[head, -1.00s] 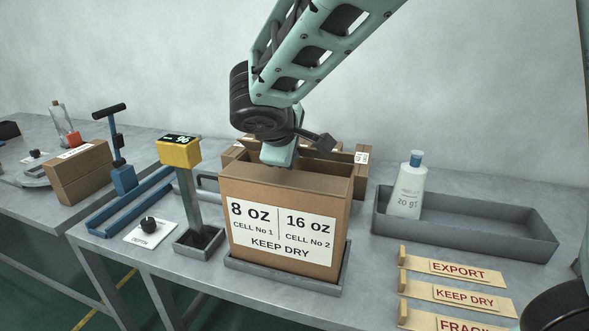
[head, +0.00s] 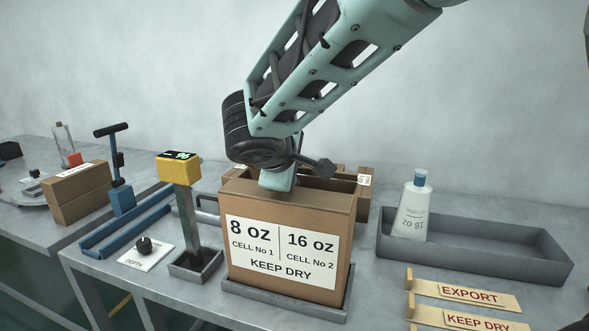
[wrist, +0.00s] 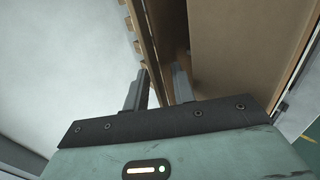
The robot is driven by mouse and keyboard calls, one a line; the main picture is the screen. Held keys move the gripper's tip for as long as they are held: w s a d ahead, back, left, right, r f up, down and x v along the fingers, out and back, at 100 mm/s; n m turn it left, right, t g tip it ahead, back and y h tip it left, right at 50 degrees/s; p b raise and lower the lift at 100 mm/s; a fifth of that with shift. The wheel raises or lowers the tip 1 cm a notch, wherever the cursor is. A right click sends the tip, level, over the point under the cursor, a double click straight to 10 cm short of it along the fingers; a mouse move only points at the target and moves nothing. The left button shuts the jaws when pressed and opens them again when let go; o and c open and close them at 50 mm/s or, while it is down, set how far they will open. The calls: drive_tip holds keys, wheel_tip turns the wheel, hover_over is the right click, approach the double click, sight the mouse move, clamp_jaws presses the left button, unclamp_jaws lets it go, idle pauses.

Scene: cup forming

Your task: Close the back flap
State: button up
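The cardboard box (head: 235,265) stands upright in the middle of the bench, its front label reading 8 oz, 16 oz and KEEP DRY. A brown panel (head: 315,199) covers the front of its top. My gripper (head: 277,181) points down at the rear of the box top, and its fingertips are hidden there in the head view. In the wrist view, the two dark fingers of my gripper (wrist: 160,84) stand apart, with brown board edges between and beyond them. A wide brown panel (wrist: 235,45) lies to their right. I cannot clearly make out the back flap, or whether a finger touches it.
The box stands in a shallow grey tray (head: 285,304). More brown board (head: 363,198) stands close behind it. A yellow-topped gauge post (head: 180,172) is close on the left. A grey bin (head: 490,257) with a white bottle (head: 412,212) and wooden label plates (head: 462,293) are on the right.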

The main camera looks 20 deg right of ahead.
drive_tip(key=shift+r, duration=0.15)
drive_tip(key=v, duration=1.7)
drive_tip(key=shift+s+a, duration=0.1)
drive_tip(key=shift+c, duration=0.3)
